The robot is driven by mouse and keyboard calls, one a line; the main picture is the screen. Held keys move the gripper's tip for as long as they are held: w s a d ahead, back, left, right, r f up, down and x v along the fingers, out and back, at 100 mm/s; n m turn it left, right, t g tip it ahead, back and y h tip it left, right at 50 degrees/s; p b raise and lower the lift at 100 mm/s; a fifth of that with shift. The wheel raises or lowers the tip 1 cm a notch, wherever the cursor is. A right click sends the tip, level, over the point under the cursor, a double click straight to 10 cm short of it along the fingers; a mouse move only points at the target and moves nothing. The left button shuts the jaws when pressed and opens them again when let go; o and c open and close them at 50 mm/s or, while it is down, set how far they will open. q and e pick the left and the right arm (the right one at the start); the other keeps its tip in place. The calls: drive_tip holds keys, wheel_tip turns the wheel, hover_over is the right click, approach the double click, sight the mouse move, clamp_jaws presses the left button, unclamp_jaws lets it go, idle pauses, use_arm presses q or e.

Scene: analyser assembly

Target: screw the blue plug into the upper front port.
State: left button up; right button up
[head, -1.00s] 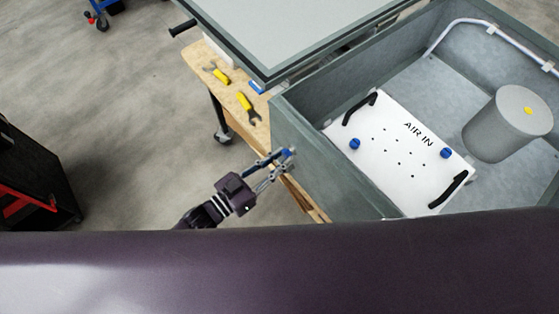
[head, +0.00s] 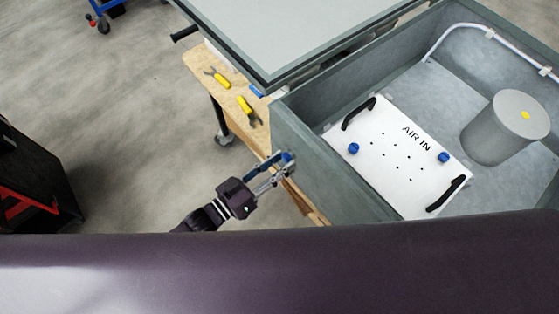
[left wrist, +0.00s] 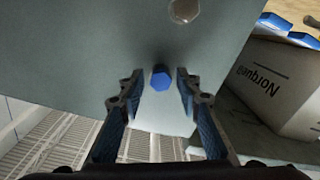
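The blue plug (left wrist: 161,80) shows in the left wrist view against the outer wall of the grey analyser case (left wrist: 75,50). Its flat end faces the camera. My left gripper (left wrist: 159,84) is open, with one finger on each side of the plug and a small gap to each. In the head view, the left gripper (head: 283,167) is at the case's front wall (head: 325,178), with blue showing at its fingertips. A round metal fitting (left wrist: 184,10) is on the wall above the plug; I cannot tell which port it is. How deep the plug sits is hidden. My right gripper is not in view.
Inside the case is a white "AIR IN" panel (head: 397,180) with two blue knobs and black handles, beside a grey cylinder (head: 505,127). A wooden table (head: 203,60) carries yellow-handled tools.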

use_arm(q)
drive_tip(key=n, duration=0.5)
drive_tip(key=shift+r+n+p, duration=0.2)
drive_tip(key=shift+n+p, duration=0.1)
drive_tip(key=n, duration=0.5)
drive_tip(key=shift+b, duration=0.3)
drive_tip(key=n+b, duration=0.1)
drive_tip(key=n, duration=0.2)
drive_tip(key=shift+g, duration=0.3)
drive_tip(key=n+b, duration=0.1)
drive_tip(key=n, duration=0.2)
drive_tip(key=shift+s, duration=0.1)
drive_tip(key=shift+r+n+b, duration=0.1)
drive_tip(key=shift+n+b, duration=0.3)
drive_tip(key=shift+n, duration=0.4)
drive_tip(key=shift+r+n, duration=0.2)
drive_tip(key=shift+n, duration=0.3)
drive_tip(key=shift+d, duration=0.1)
clamp_jaws()
drive_tip(key=shift+r, duration=0.1)
